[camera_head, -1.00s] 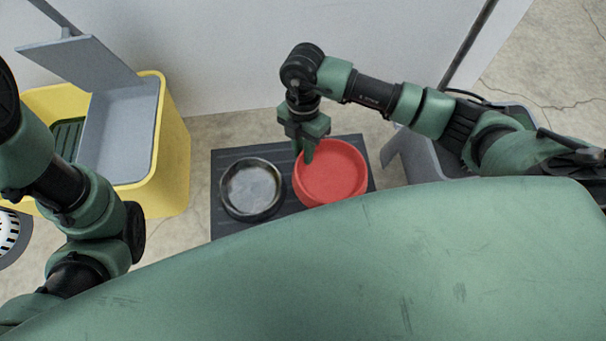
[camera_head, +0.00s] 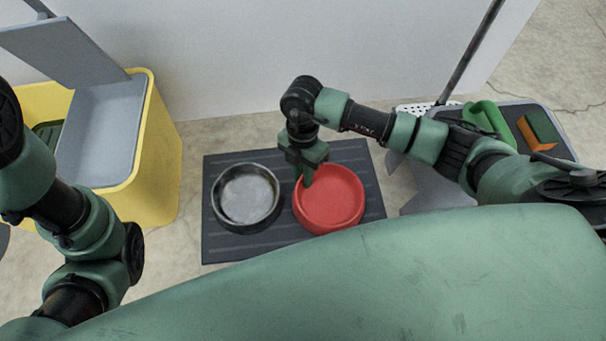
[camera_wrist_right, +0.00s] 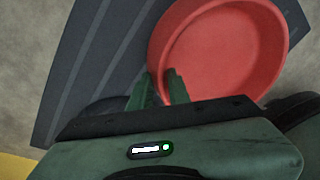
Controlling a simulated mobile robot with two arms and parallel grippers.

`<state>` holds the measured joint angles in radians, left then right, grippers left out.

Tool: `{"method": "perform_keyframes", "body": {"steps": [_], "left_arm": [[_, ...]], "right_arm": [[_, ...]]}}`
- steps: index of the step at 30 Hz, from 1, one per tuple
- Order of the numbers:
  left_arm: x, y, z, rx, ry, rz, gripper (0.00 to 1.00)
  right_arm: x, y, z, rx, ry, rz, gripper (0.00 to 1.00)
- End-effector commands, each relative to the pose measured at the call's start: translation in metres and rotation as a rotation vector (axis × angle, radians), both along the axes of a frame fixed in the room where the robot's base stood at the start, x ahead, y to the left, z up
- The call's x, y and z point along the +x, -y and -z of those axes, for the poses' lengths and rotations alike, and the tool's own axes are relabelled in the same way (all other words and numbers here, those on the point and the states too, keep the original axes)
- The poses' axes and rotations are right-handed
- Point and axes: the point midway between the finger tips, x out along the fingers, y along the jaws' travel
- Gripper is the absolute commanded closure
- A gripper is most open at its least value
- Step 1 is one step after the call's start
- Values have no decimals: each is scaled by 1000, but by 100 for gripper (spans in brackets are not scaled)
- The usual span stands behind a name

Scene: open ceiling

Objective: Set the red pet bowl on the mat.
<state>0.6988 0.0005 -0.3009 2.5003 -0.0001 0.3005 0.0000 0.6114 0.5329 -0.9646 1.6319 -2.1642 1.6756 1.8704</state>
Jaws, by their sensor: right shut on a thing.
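The red pet bowl (camera_head: 331,200) is at the right part of the dark ribbed mat (camera_head: 290,239) in the head view. I cannot tell whether it touches the mat or is held just above it. My right gripper (camera_head: 307,178) is shut on the bowl's left rim. In the right wrist view, the fingers (camera_wrist_right: 160,88) grip the near left edge of the bowl (camera_wrist_right: 215,50), with the mat (camera_wrist_right: 95,60) behind it. My left arm shows at the left of the head view, but its gripper is out of view.
A dark metal bowl (camera_head: 246,195) stands on the mat's left part. A yellow bin (camera_head: 158,160) with a grey lid stands at the left. A wall (camera_head: 215,60) is behind.

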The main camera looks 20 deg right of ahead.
Motion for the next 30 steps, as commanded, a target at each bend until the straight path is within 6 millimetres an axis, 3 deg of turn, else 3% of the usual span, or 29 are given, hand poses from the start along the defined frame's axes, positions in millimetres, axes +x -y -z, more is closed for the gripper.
{"method": "perform_keyframes", "body": {"steps": [3, 4, 6, 19, 26, 30], "left_arm": [[0, 0, 0, 0, 0, 0, 64], [0, 0, 0, 0, 0, 0, 64], [0, 0, 0, 0, 0, 0, 64], [0, 0, -1, -1, 1, -1, 64], [0, 0, -29, -1, 1, -1, 64], [0, 0, -53, -1, 1, -1, 64]], "right_arm": [[0, 0, 3, 0, 0, 0, 100], [0, 0, 3, 0, 0, 0, 77], [0, 0, 3, 0, 0, 0, 60], [0, 0, -2, 0, 0, 0, 60], [5, 2, -32, 1, 1, 0, 60], [10, 4, -60, -1, 1, 1, 60]]}}
